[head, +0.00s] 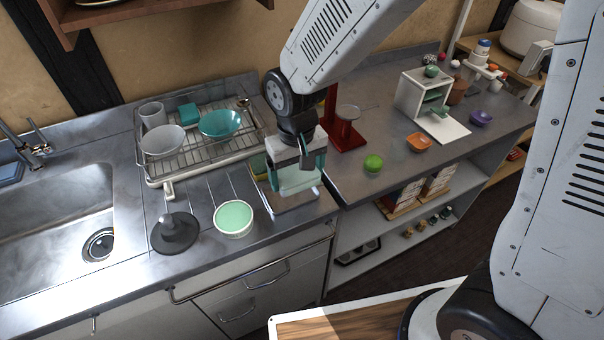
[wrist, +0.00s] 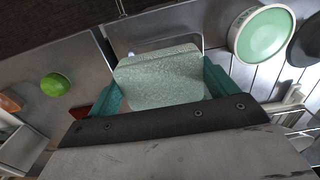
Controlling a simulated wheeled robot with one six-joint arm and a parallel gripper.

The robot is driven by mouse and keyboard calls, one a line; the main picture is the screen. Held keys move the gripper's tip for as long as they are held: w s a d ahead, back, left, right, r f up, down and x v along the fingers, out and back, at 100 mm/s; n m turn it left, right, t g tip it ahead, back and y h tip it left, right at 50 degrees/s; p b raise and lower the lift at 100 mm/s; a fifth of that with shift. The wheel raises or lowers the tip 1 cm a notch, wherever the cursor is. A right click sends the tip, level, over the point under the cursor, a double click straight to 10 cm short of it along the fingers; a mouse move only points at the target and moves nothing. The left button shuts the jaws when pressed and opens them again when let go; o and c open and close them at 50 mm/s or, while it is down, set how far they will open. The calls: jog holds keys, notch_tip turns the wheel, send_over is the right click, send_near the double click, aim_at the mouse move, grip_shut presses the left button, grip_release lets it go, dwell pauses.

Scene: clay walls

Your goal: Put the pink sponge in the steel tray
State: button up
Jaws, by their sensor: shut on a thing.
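I see no pink sponge; the block in my grip is a pale green, speckled sponge (head: 294,181). My gripper (head: 296,172) has teal fingers and is shut on this sponge. In the wrist view the sponge (wrist: 158,77) sits between both fingers. The steel tray (head: 297,207) lies on the counter below my gripper, and its front edge shows under the sponge. The tray rim also shows behind the sponge in the wrist view. Whether the sponge touches the tray floor I cannot tell. My gripper hides the tray's back part.
A green-and-white bowl (head: 234,218) stands left of the tray, with a dark grey plunger-like object (head: 175,231) beyond it. A dish rack (head: 207,155) with bowls is behind. A green lime (head: 373,163) and a red stand (head: 345,133) are to the right.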

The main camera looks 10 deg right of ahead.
aim_at(302, 175)
jog(key=shift+w+d+f, duration=0.1)
jog(key=shift+w+d, duration=0.25)
jog(key=shift+w, duration=0.2)
jog(key=shift+w+d+f, duration=0.1)
jog(key=shift+w+d, duration=0.2)
jog(key=shift+w, duration=0.2)
jog(key=shift+w+d+f, duration=0.1)
jog(key=shift+w+d, duration=0.1)
jog(key=shift+w, duration=0.05)
jog(key=shift+a+f, duration=0.1)
jog(key=shift+f, duration=1.5)
jog(key=shift+f, duration=0.2)
jog(key=shift+f, duration=0.35)
jog(key=o, duration=0.7)
notch_tip(302, 175, up, 13)
jog(key=shift+r, duration=0.15)
